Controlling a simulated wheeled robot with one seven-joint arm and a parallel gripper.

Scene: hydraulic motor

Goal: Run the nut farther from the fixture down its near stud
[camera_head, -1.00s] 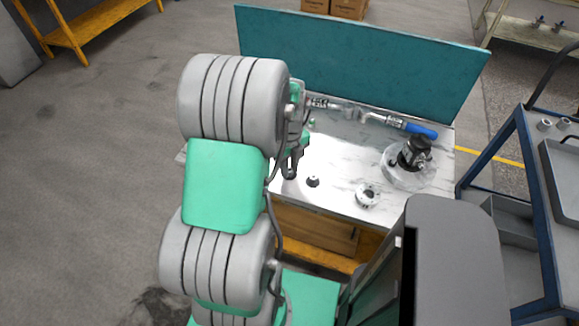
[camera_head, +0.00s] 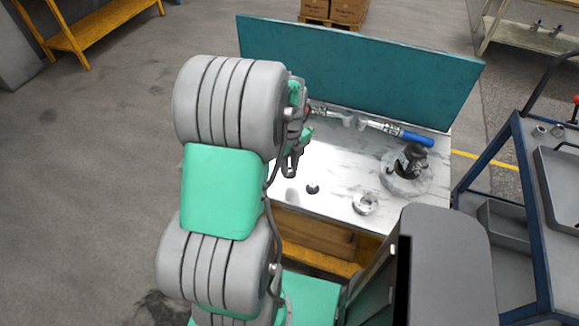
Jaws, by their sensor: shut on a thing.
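My gripper (camera_head: 291,171) hangs over the left part of the workbench, its fingers pointing down. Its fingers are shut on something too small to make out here. A black upright motor part (camera_head: 412,160) stands on a pale round base (camera_head: 404,186) at the right of the bench, well apart from my gripper. A small dark part (camera_head: 312,189) lies on the bench just right of my gripper. A pale ring-shaped part (camera_head: 365,204) with holes lies near the front edge. I cannot make out the nuts or studs. My arm hides the bench's left end.
The white bench top (camera_head: 340,172) has a tall teal panel (camera_head: 350,75) along its back. A blue-handled tool (camera_head: 415,138) lies in front of the panel, beside metal tools. A blue cart (camera_head: 535,190) stands to the right. The middle of the bench is clear.

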